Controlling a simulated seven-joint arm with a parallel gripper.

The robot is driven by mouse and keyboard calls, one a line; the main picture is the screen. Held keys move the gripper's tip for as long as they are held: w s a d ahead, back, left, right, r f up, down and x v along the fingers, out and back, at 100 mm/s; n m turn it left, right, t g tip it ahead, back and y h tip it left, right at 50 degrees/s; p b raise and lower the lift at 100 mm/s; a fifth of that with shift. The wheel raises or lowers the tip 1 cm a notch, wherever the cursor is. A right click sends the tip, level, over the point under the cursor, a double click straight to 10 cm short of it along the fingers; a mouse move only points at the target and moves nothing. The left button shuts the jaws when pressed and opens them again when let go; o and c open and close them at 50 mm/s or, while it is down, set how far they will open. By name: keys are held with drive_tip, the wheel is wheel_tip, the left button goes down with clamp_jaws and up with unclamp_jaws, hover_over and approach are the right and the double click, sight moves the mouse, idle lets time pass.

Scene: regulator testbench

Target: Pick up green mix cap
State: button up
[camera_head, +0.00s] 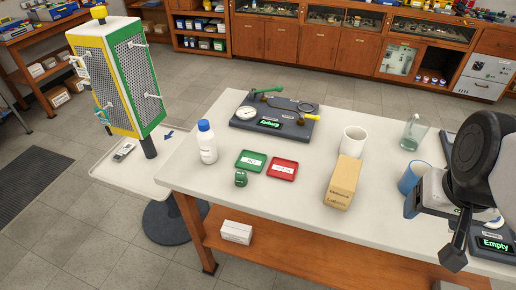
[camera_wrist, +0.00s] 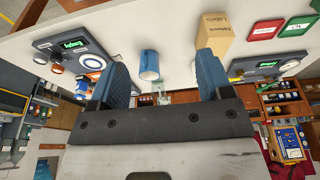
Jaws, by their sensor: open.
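The small dark green cap (camera_head: 241,178) sits on the white bench top near the front edge in the head view, just in front of the green labelled tray (camera_head: 251,161). A red labelled tray (camera_head: 282,169) lies to the right of the green one. I cannot make out the cap in the wrist view. My gripper (camera_wrist: 163,78) is open, with its two blue fingers wide apart and nothing held between them. In the head view my arm is at the far right, well away from the cap.
A white bottle (camera_head: 207,145) stands left of the green tray. A gauge board (camera_head: 274,120) lies behind the trays.

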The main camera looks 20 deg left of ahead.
drive_tip(key=m+g+y, duration=0.4)
drive_tip(key=m+y, duration=1)
drive_tip(key=m, duration=0.2)
approach(247, 175)
drive_tip(key=x, duration=0.7)
drive_tip(key=shift+w+a, duration=0.1)
drive_tip(key=shift+a, duration=0.05)
drive_tip(key=shift+a, duration=0.1)
drive_tip(key=shift+x, duration=2.35)
drive_tip(key=shift+f, duration=0.1)
